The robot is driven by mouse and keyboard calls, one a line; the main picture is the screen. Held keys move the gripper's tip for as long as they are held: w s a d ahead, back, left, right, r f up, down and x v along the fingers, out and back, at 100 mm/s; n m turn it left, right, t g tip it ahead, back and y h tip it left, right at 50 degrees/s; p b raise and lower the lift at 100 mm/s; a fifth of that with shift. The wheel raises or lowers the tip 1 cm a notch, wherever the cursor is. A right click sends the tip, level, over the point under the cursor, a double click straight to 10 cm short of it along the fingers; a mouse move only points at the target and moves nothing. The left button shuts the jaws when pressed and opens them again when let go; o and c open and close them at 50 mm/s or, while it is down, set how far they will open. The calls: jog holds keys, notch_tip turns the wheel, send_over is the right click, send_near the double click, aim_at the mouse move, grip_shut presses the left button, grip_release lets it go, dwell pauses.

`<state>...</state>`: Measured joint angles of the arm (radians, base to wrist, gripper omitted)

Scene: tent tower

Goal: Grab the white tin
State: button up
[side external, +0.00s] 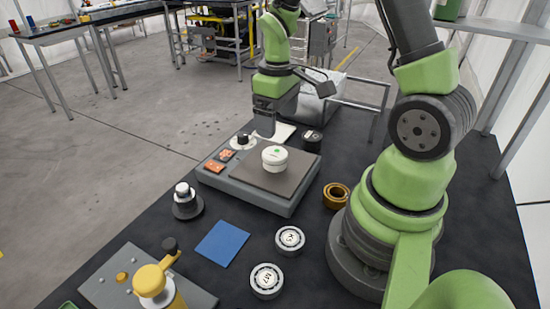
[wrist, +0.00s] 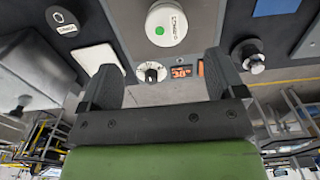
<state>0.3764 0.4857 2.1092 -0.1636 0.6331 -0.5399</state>
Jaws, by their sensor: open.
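The white tin (side external: 275,159) is a short round tin with a green mark on its lid. It stands upright on the dark plate of a grey device (side external: 238,190). In the wrist view the tin (wrist: 166,24) shows beyond the fingertips, near the top edge. My gripper (side external: 266,128) is just behind the tin in the side view, a little above the device. In the wrist view my gripper (wrist: 162,62) has its fingers spread wide, with no object held between them. The tin is apart from both fingers in the wrist view.
The device has a knob and orange displays (wrist: 181,71). Around it are a dark weight (side external: 312,140), a black-and-silver weight (side external: 186,200), a brass ring (side external: 336,195), two bearings (side external: 290,239) and a blue square (side external: 222,243). A yellow-handled tool (side external: 152,280) stands at front left.

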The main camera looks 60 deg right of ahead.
aim_at(275, 153)
notch_tip(275, 153, down, 4)
jog(key=shift+a+r, duration=0.1)
jog(key=shift+r, duration=0.1)
jog(key=shift+a+f, duration=0.2)
jog(key=shift+f, duration=1.2)
jog(key=shift+a+f, duration=0.15)
jog(key=shift+f, duration=1.2)
jog(key=c, duration=1.1)
jog(key=shift+r, duration=0.15)
jog(key=shift+c, duration=0.2)
